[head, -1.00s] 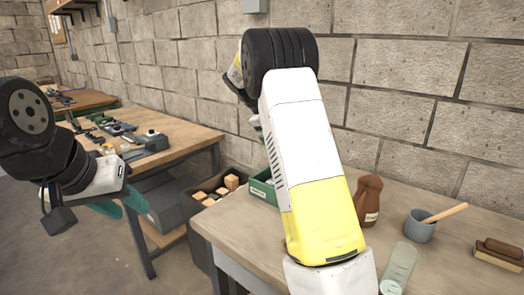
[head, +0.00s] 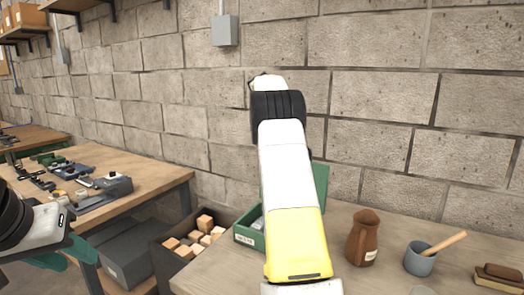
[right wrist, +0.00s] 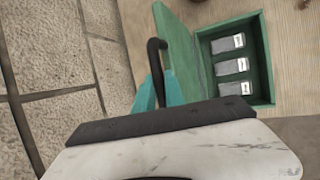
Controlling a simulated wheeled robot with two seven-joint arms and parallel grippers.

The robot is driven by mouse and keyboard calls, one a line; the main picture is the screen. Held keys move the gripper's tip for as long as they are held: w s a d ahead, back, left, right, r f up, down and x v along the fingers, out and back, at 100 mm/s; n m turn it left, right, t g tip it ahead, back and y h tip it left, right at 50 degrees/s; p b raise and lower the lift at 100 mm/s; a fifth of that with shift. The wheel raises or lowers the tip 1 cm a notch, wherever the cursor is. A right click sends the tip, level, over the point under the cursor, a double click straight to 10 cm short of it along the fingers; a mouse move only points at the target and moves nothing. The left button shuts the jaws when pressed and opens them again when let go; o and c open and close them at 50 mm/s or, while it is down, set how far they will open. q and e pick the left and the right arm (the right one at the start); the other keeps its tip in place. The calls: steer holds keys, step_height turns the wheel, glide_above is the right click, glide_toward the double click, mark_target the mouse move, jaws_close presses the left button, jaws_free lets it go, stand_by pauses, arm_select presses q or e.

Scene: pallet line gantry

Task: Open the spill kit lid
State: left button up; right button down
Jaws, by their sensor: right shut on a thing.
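The spill kit is a green box (head: 247,238) on the near bench, partly hidden behind my right arm in the head view. Its green lid (head: 321,186) stands raised behind the arm. In the right wrist view, the open box (right wrist: 262,92) shows several grey packs with white labels inside, and the lid (right wrist: 180,45) stands up along its left side. My right gripper (right wrist: 158,90) is shut on the black lid handle (right wrist: 154,52); the head view hides this grip behind the arm. My left gripper (head: 68,254) is open and empty, at the lower left, far from the kit.
A brown jug (head: 364,240), a grey-blue mug with a wooden-handled tool (head: 420,260) and a brush (head: 500,276) stand right of my arm. A bin of wooden blocks (head: 163,260) is left of the bench. A block wall (head: 380,100) rises behind.

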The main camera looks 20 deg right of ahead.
steer(key=shift+w+d+f, duration=0.1)
steer(key=shift+w+d, duration=0.3)
steer(key=shift+d, duration=0.1)
steer(key=c, duration=1.4)
jaws_free()
steer(key=v, duration=0.6)
steer(key=shift+a, duration=0.15)
steer(key=shift+v, duration=0.85)
